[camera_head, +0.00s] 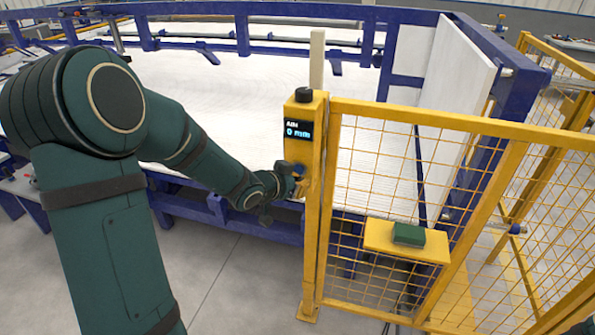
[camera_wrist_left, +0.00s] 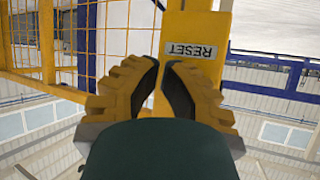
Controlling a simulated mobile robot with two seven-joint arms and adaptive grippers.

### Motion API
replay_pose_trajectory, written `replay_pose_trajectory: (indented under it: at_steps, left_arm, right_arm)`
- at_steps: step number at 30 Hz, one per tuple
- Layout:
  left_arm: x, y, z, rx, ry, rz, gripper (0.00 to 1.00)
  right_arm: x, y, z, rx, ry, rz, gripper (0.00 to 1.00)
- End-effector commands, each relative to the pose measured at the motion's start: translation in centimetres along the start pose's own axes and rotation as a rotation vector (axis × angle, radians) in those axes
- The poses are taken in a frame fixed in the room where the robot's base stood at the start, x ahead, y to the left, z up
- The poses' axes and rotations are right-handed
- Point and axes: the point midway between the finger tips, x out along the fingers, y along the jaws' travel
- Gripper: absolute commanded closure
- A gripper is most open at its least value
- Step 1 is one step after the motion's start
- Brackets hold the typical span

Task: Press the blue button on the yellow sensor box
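The yellow sensor box (camera_head: 317,107) stands on a yellow post, with a small display (camera_head: 298,130) reading "0 mm" and a black knob (camera_head: 304,94) on top. My left gripper (camera_head: 299,180) is at the post just below the display. I cannot tell whether it touches. In the left wrist view, its two yellow fingers (camera_wrist_left: 162,72) have dark pads with a narrow gap between them, and nothing shows held. A RESET label (camera_wrist_left: 191,50) appears upside down just beyond the fingertips. My right gripper is out of view.
A yellow mesh fence (camera_head: 385,165) runs right from the post. A yellow bracket with a dark green block (camera_head: 408,234) is mounted on it. Behind stands a blue-framed bed with a white surface (camera_head: 225,85). Grey floor (camera_head: 240,285) lies open in front of the bed.

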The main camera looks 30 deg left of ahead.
Motion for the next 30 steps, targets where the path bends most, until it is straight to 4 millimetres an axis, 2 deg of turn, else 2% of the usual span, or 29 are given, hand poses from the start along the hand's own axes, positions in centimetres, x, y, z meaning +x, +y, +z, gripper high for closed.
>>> replay_pose_trajectory:
  at_steps: [30]
  left_arm:
    - [0.86,-0.47,-0.47,0.001,0.000,0.000,1.00]
  right_arm:
    - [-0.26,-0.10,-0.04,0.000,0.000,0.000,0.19]
